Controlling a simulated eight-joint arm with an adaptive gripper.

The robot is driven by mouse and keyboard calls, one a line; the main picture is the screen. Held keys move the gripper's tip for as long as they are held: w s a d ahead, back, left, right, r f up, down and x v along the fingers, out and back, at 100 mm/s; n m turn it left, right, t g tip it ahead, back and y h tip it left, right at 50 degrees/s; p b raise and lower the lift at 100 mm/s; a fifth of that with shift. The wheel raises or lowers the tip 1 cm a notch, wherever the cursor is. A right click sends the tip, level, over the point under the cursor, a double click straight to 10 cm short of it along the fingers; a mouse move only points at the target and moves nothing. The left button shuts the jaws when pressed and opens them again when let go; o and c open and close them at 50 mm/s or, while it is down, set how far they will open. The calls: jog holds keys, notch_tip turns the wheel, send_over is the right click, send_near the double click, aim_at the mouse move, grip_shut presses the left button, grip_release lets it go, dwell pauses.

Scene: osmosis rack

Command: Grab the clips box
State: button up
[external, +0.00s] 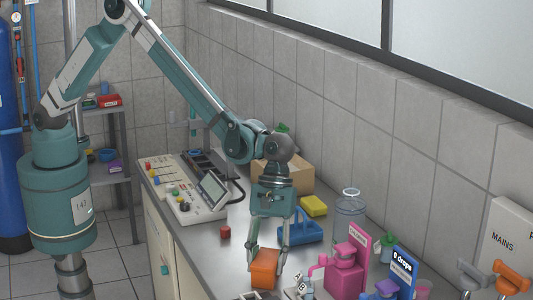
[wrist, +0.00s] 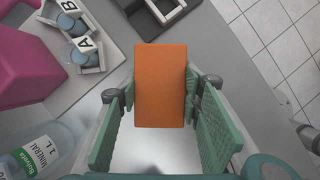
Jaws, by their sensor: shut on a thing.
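The orange box (external: 264,268), which I take to be the clips box, is at the front of the metal counter. It also shows in the wrist view as a plain orange block (wrist: 160,85). No label or clips are visible on it. My gripper (external: 267,255) points down over it, with a finger on each side. In the wrist view the green finger pads of my gripper (wrist: 160,110) flank the near part of the box and are shut on it. I cannot tell whether the box touches the counter.
A pink dispenser (external: 345,270) and a clear water bottle (external: 351,212) stand to the right. A blue caddy (external: 300,230) and yellow sponge (external: 313,206) lie behind. White holders marked A and B (wrist: 82,45) sit close by.

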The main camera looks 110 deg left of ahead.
aim_at(267, 258)
jog(key=shift+r, duration=0.15)
jog(key=shift+r+p, duration=0.15)
jog(key=shift+p, duration=0.25)
notch_tip(267, 258, up, 10)
jog(key=shift+f, duration=0.1)
dwell(0.3)
dwell(0.5)
